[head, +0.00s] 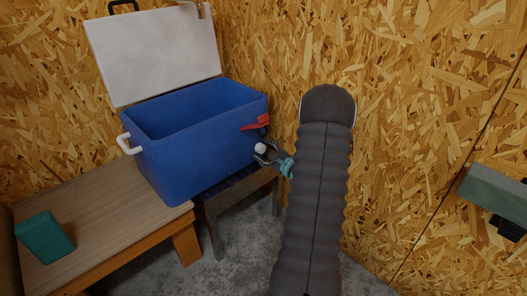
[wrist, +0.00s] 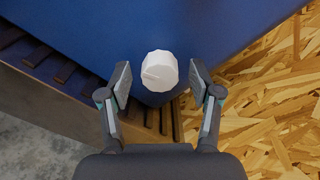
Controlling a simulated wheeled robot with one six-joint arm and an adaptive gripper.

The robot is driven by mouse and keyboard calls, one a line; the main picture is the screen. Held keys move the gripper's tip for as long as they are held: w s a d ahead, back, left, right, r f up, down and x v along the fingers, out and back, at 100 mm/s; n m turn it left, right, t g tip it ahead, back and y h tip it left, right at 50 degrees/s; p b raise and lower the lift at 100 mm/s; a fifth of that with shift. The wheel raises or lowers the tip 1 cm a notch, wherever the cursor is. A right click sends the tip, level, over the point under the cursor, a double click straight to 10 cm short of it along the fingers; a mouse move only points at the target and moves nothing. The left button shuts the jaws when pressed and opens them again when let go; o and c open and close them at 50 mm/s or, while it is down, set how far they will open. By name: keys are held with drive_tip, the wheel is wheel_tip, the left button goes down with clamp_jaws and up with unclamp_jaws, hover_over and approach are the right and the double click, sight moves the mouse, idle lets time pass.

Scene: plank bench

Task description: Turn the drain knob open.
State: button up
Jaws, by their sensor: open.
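The white drain knob (head: 260,148) sits low on the right end of a blue cooler (head: 178,160). In the wrist view the knob (wrist: 159,71) is a faceted white disc with a slanted line on its face. My gripper (wrist: 160,80) is open, with one finger on each side of the knob and a visible gap to both fingers. In the head view my gripper (head: 266,155) is at the cooler's right end, partly hidden by my arm. The cooler's white lid (head: 155,55) stands open.
A red handle-like part (head: 256,123) sticks out above the knob. The cooler rests on a wooden bench (head: 100,210) and a dark slatted stand (head: 236,190). A teal box (head: 45,238) lies on the bench. A chipboard wall (head: 420,110) rises close behind and to the right.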

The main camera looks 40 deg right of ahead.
drive_tip(key=c, duration=1.2)
drive_tip(key=shift+o, duration=0.3)
drive_tip(key=m, duration=0.4)
drive_tip(key=shift+m, duration=0.3)
drive_tip(key=m+p, duration=0.1)
drive_tip(key=m, duration=0.3)
drive_tip(key=shift+r+m, duration=0.1)
drive_tip(key=shift+m, duration=0.2)
drive_tip(key=m+p, duration=0.2)
drive_tip(key=m, duration=0.3)
drive_tip(key=shift+m+p, duration=0.9)
drive_tip(key=shift+m, duration=1)
